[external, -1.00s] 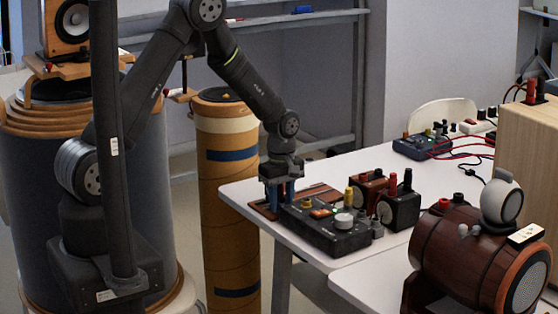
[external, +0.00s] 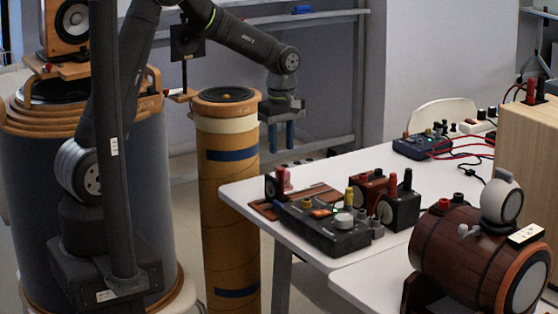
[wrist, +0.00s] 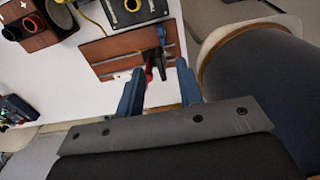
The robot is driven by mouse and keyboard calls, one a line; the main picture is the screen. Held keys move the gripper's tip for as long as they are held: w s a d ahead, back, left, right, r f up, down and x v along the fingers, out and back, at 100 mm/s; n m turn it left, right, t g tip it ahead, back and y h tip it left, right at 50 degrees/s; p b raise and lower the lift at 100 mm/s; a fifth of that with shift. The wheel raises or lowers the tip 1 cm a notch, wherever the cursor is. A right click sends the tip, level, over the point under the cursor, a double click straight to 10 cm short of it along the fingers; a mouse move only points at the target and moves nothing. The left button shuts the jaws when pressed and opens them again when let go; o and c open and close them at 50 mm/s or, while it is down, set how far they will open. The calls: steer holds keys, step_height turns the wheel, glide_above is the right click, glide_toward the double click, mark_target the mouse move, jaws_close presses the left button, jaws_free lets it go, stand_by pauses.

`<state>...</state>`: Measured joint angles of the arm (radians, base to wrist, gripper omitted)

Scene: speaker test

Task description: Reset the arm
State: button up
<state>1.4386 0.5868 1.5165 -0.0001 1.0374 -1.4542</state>
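My gripper (external: 281,147) hangs in the air above the left end of the white table (external: 245,192), its two blue fingers pointing down. In the wrist view the fingers (wrist: 161,70) are spread apart with nothing held between them.
Small terminal blocks (external: 400,209) stand beside the control box. A wooden barrel-shaped speaker (external: 455,255) is at front right. A tall brown cylinder (external: 228,185) stands left of the table, near my arm. A blue meter (external: 420,146) with red cables lies further back.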

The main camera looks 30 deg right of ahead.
mark_target(279, 204)
step_height(279, 204, down, 16)
steer(key=shift+r, duration=0.1)
steer(key=shift+m, duration=0.3)
steer(key=m, duration=0.4)
steer(key=shift+a, duration=0.25)
steer(key=m, duration=0.5)
steer(key=shift+w+a, duration=0.2)
stand_by(0.3)
